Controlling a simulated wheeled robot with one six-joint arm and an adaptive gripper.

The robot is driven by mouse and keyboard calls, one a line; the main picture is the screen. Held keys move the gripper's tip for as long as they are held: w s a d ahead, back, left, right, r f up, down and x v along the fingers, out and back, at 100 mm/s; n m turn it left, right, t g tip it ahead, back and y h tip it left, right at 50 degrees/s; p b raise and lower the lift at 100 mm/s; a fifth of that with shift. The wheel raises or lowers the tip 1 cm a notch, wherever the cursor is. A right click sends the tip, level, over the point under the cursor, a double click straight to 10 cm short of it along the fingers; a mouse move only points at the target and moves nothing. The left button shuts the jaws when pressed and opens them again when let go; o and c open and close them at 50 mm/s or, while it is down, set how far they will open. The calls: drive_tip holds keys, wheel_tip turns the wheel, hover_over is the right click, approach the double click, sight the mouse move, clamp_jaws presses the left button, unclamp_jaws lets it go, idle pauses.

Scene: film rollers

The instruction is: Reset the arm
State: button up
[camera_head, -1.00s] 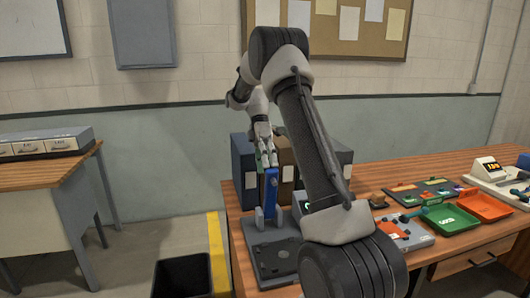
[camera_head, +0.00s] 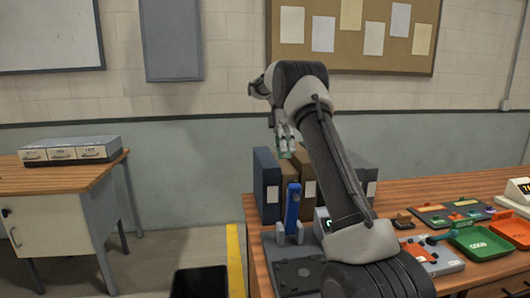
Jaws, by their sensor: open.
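My arm rises from the lower right and bends over the wooden table (camera_head: 406,187). My gripper (camera_head: 288,152) hangs from its end, pointing down, in front of the binders. It is open and small in view, with nothing seen between its fingers. A blue upright roller-like piece (camera_head: 292,208) stands in a grey holder on a dark base plate (camera_head: 298,274), below my gripper and apart from it.
Binders (camera_head: 267,185) stand behind the blue piece. A green tray (camera_head: 481,243), a red-orange tray (camera_head: 513,228) and a panel with coloured parts (camera_head: 452,213) lie to the right. A black bin (camera_head: 200,283) stands on the floor. A side desk (camera_head: 60,178) is at left.

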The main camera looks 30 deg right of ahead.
drive_tip(key=s+a+r+m+t+h, duration=0.1)
drive_tip(key=s+a+r+m+t, duration=0.2)
drive_tip(key=s+r, duration=0.3)
drive_tip(key=s+a+r+m+t, duration=0.2)
drive_tip(key=s+a+r+m, duration=0.15)
drive_tip(key=s, duration=0.55)
drive_tip(key=s+a+f+m+t, duration=0.1)
drive_tip(key=s+f+m+t, duration=0.2)
drive_tip(key=s, duration=0.6)
drive_tip(key=s+a+f+m+t+h, duration=0.1)
drive_tip(key=s+a+f+m+t, duration=0.1)
drive_tip(key=s, duration=0.7)
wheel_tip(320, 180, down, 3)
drive_tip(key=m+t, duration=0.1)
drive_tip(key=m, duration=0.2)
drive_tip(key=shift+s+r+t, duration=0.15)
drive_tip(key=shift+s+t, duration=0.1)
drive_tip(key=shift+t, duration=0.05)
